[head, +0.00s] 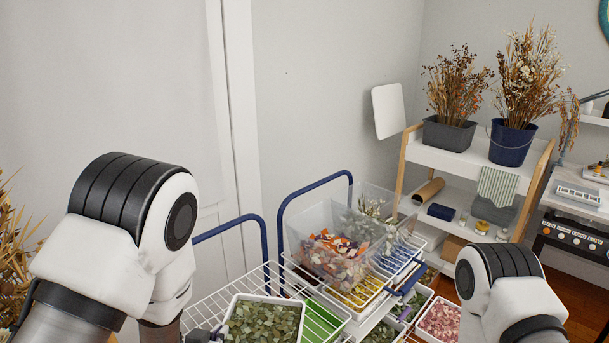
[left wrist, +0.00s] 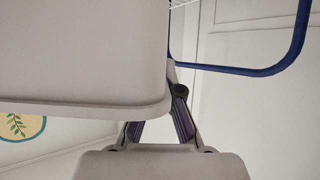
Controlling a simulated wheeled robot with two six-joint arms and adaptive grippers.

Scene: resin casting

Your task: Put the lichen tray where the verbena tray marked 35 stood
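A white tray of grey-green pieces (head: 262,322), which looks like the lichen tray, is at the bottom centre of the head view, over the wire top of a cart. No label on it is readable. My left gripper (head: 205,336) is at its left edge. In the left wrist view the tray's pale outside (left wrist: 85,60) fills the upper left. The left fingers (left wrist: 160,118) come together at its edge and seem shut on it; their tips are partly hidden. I cannot make out a tray marked 35. My right gripper is out of view.
A green patch (head: 320,322) shows beside the tray. The cart has blue handles (head: 232,225). A second cart holds a clear bin (head: 330,245) of dried petals. A pink-filled tray (head: 440,320) sits lower right. Shelves with a blue bucket (head: 510,145) stand behind.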

